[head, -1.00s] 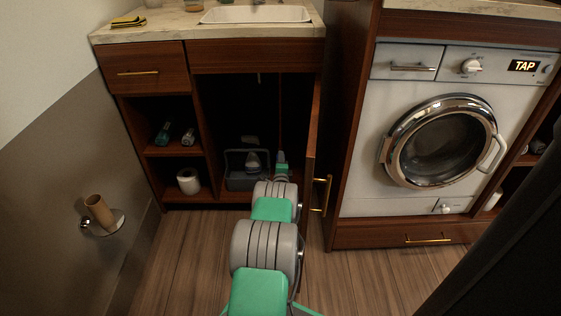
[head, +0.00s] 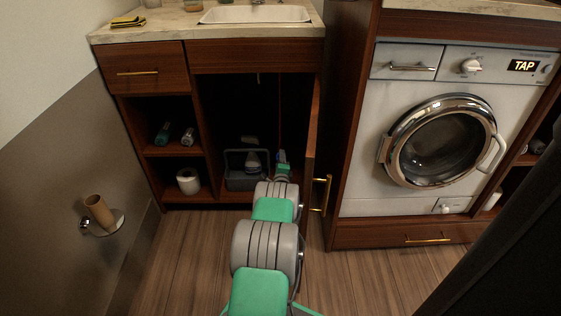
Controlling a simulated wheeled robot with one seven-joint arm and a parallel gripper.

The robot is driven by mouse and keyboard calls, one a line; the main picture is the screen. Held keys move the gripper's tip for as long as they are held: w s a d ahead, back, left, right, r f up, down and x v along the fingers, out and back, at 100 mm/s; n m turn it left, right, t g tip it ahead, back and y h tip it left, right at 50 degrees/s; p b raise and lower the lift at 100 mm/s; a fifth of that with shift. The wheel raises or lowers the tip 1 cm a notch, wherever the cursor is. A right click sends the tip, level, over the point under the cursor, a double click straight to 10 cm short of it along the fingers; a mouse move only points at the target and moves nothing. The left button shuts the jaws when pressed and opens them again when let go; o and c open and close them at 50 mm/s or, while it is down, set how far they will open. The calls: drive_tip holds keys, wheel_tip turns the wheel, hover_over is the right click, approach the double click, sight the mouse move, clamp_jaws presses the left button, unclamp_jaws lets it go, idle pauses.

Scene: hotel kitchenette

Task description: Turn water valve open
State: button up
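The sink cabinet (head: 256,56) stands open, and my arm reaches low into its dark inside. My gripper (head: 282,157) is at the far end of the arm, small and dim, just right of a grey caddy (head: 238,180). Its fingers are too small and dark to read. A thin vertical pipe (head: 280,105) comes down inside the cabinet above my gripper. I cannot make out the water valve; it is hidden by the dark or by my gripper.
The open cabinet door (head: 314,140) with its brass handle (head: 326,195) stands close on the right of my arm. The caddy holds a bottle (head: 253,161). A shelf divider is on the left, with a paper roll (head: 188,181). The washing machine (head: 440,135) is further right.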

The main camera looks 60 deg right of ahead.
drive_tip(key=shift+o, duration=0.4)
drive_tip(key=shift+r, duration=0.1)
drive_tip(key=s+a+n+g+h+p, duration=0.15)
drive_tip(key=a+n, duration=0.25)
drive_tip(key=n, duration=0.5)
drive_tip(key=s+a+n+t+p, duration=0.1)
drive_tip(key=a+n+p, duration=0.2)
drive_tip(key=n, duration=0.5)
drive_tip(key=w+a+r+n+y+p, duration=0.1)
drive_tip(key=w+a+r+y+p, duration=0.2)
drive_tip(key=w+r, duration=0.45)
drive_tip(key=w+a+r+n+y+p, duration=0.1)
drive_tip(key=w+a+r+p, duration=0.1)
drive_tip(key=w+r+p, duration=0.35)
drive_tip(key=w+a+r+n+y+p, duration=0.1)
drive_tip(key=w+a+r, duration=0.3)
drive_tip(key=r, duration=0.4)
drive_tip(key=w+a+r+n+t+y+p, duration=0.1)
drive_tip(key=w+a+r+y+p, duration=0.1)
drive_tip(key=w+a+r, duration=0.3)
wheel_tip(320, 180, up, 3)
drive_tip(key=a+p, duration=0.1)
drive_tip(key=a, duration=0.1)
drive_tip(key=shift+w+a+n+p, duration=0.25)
drive_tip(key=shift+a+n+p, duration=0.05)
drive_tip(key=shift+n+p, duration=0.1)
drive_tip(key=shift+r, duration=0.15)
